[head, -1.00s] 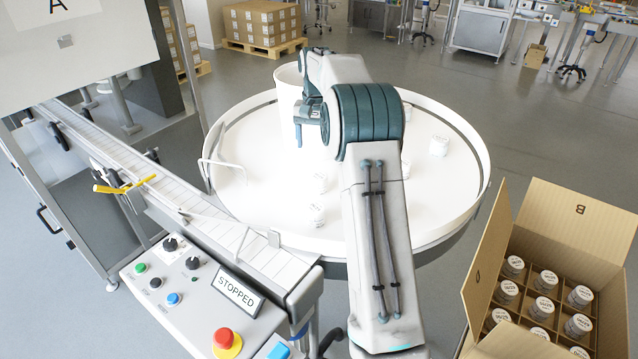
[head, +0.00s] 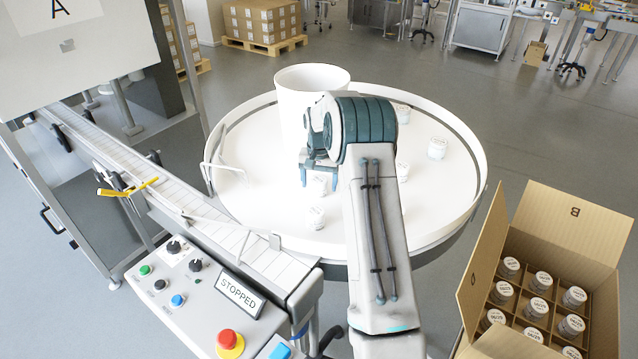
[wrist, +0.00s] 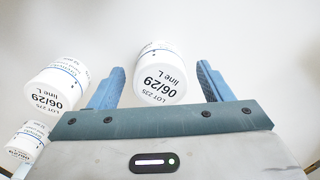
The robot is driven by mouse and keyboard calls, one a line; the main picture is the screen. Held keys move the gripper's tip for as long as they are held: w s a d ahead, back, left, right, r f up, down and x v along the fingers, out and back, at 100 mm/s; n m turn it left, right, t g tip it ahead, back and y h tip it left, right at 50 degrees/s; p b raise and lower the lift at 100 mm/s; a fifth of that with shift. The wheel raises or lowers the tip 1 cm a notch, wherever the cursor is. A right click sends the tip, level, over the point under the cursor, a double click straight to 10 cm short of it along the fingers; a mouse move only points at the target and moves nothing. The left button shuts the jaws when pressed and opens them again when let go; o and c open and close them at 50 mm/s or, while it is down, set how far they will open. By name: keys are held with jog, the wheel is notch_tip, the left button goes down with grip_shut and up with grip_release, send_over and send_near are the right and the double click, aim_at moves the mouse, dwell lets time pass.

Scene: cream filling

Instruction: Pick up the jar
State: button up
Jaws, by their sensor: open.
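A white jar (wrist: 155,75) with a printed lid reading 06/29 is between the two blue fingers of my gripper (wrist: 160,69) in the wrist view. The gripper is open, with a gap visible on both sides of the jar. Two more white jars (wrist: 52,88) (wrist: 27,140) are left of the fingers. In the head view my gripper (head: 319,174) hangs low over the round white table (head: 262,205), with a jar (head: 320,187) just below it, partly hidden. Another jar (head: 315,217) stands nearer the camera.
More jars (head: 437,147) (head: 402,114) stand on the right of the rimmed table. A white drum (head: 300,95) rises behind my gripper. A carton (head: 590,235) of several jars is at right. A conveyor (head: 150,180) and a control panel marked STOPPED (head: 238,291) are at left.

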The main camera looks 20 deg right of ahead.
aim_at(319, 178)
jog(key=shift+f, duration=0.45)
jog(key=c, duration=1.1)
jog(key=shift+r, duration=0.15)
jog(key=shift+r+b, duration=0.35)
jog(key=shift+r, duration=0.2)
notch_tip(319, 178, up, 3)
jog(key=shift+f+b, duration=0.1)
jog(key=shift+b, duration=0.5)
jog(key=s+a+r+b, duration=0.1)
jog(key=s+a+r, duration=0.1)
jog(key=s, duration=0.1)
jog(key=s+a+r+b, duration=0.1)
jog(key=s+a+r, duration=0.1)
jog(key=s, duration=0.1)
jog(key=s+a+r+b, duration=0.1)
jog(key=s+a+r, duration=0.1)
jog(key=s, duration=0.2)
jog(key=shift+r, duration=0.4)
jog(key=shift+s, duration=0.1)
